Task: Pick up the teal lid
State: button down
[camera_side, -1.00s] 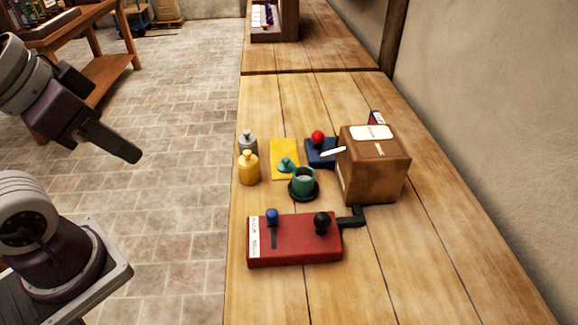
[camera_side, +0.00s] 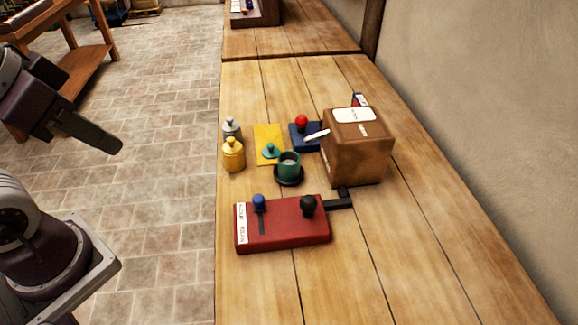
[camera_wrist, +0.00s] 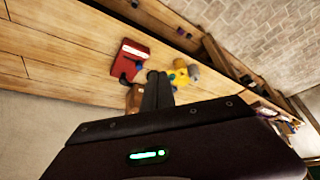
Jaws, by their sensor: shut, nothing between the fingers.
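The teal lid (camera_side: 270,151) lies on a yellow sheet (camera_side: 266,134) on the wooden bench, its small knob facing up. A teal cup (camera_side: 289,164) with something pale inside stands on a dark saucer (camera_side: 289,181), just right of and nearer than the lid. My gripper (camera_side: 112,144) is shut and empty, out over the floor left of the bench and well apart from the lid. Its dark fingers also show in the wrist view (camera_wrist: 158,90). There the lid is too small to make out for certain.
A yellow bottle (camera_side: 233,155) and a grey bottle (camera_side: 232,129) stand left of the sheet. A red lever box (camera_side: 284,232) lies in front. A brown box (camera_side: 358,150) and a blue base with a red knob (camera_side: 301,121) are right.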

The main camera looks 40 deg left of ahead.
jog(key=c, duration=0.7)
grip_release()
jog(key=n+g+h, duration=0.2)
jog(key=n+g, duration=0.3)
jog(key=n, duration=1.2)
send_over(270, 144)
jog(key=s+a, duration=0.1)
jog(key=s, duration=0.1)
notch_tip(270, 144, down, 18)
jog(key=shift+n+g, duration=0.3)
jog(key=shift+n, duration=0.2)
jog(key=f, duration=0.3)
jog(key=w+f, duration=0.1)
jog(key=f, duration=0.2)
jog(key=w+d+f, duration=0.1)
jog(key=f, duration=0.2)
